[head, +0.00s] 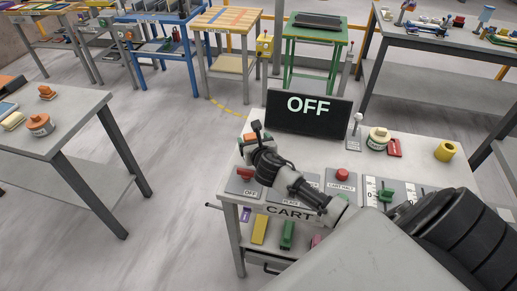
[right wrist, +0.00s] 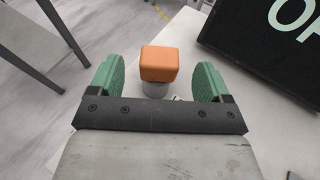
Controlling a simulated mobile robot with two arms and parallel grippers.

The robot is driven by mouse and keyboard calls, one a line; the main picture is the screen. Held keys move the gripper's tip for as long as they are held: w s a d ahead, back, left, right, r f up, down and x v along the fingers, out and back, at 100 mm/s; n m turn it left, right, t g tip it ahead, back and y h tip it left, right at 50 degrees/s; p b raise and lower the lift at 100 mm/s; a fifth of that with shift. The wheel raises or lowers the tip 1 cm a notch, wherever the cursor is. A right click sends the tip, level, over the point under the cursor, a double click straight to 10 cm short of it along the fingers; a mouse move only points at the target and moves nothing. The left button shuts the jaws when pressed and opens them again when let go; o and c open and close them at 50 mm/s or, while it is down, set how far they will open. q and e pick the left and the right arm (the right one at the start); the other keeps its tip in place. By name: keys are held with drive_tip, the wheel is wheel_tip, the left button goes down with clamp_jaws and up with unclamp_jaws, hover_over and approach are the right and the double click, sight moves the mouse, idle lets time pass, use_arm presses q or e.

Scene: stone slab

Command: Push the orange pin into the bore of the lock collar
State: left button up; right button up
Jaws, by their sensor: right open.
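The orange pin (right wrist: 160,65) has a blocky orange head above a short pale grey cylinder in the right wrist view. A small bit of orange (head: 249,137) shows beside my gripper in the head view, at the back left of the cart top. My right gripper (right wrist: 160,83) is open, with a green-padded finger on either side of the orange head and gaps on both sides. It also shows in the head view (head: 257,132). I cannot make out the lock collar or its bore clearly. My left gripper is not in view.
A black screen reading OFF (head: 308,112) stands just right of the gripper. The cart top (head: 417,162) also holds a red button (head: 342,174), a green-handled slider (head: 385,194) and a yellow ring (head: 445,151). A separate table (head: 62,133) stands to the left across open floor.

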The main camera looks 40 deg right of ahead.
drive_tip(key=v, duration=0.7)
idle(0.4)
